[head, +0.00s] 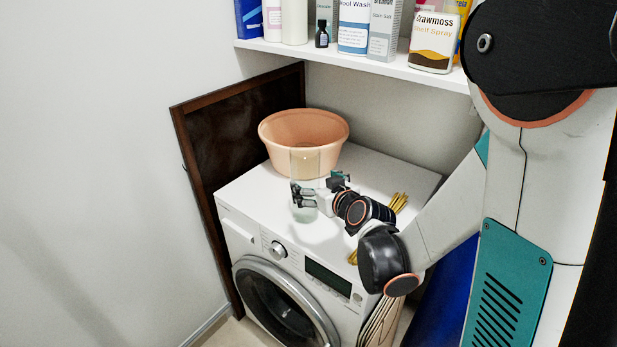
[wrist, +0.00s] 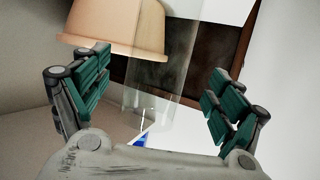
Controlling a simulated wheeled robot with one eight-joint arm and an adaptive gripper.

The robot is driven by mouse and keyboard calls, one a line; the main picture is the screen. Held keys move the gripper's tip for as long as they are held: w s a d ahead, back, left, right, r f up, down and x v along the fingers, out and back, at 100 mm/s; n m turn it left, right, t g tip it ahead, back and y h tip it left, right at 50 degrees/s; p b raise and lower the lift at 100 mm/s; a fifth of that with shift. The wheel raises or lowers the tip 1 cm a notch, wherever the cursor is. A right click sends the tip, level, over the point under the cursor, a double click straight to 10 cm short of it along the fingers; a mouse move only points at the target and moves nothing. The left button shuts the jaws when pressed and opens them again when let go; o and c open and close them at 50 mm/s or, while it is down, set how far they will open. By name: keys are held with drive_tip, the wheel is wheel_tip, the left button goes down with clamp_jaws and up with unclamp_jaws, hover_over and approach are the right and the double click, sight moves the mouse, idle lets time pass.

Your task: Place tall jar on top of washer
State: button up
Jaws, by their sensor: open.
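The tall jar (head: 304,165) is clear glass and stands upright on the white top of the washer (head: 245,197), in front of the peach basin. In the wrist view the see-through jar (wrist: 158,75) shows between my two finger pads, with a gap on either side. My gripper (head: 318,185) is open at the jar, low over the washer top, and its fingers also show in the wrist view (wrist: 155,88). The jar's lower part is partly covered by a finger in the head view. Whether its base touches the washer is hard to tell through the glass.
The peach basin (head: 285,128) stands behind the jar on the washer. Yellow items (head: 399,202) lie near the washer's right side. A shelf (head: 350,62) with bottles and boxes hangs above. A dark framed board (head: 205,140) leans at the left. The washer's front left top is clear.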

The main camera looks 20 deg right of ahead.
drive_tip(key=s+r+g+h, duration=0.1)
drive_tip(key=s+r+g, duration=0.2)
drive_tip(key=s, duration=1)
drive_tip(key=s+a+r+m+g+h, duration=0.1)
drive_tip(key=s+r+g, duration=0.2)
drive_tip(key=s, duration=1)
drive_tip(key=shift+s+a+r+m+g+p, duration=0.2)
drive_tip(key=shift+s+r+m+g+p, duration=0.1)
drive_tip(key=shift+r+g+p, duration=0.15)
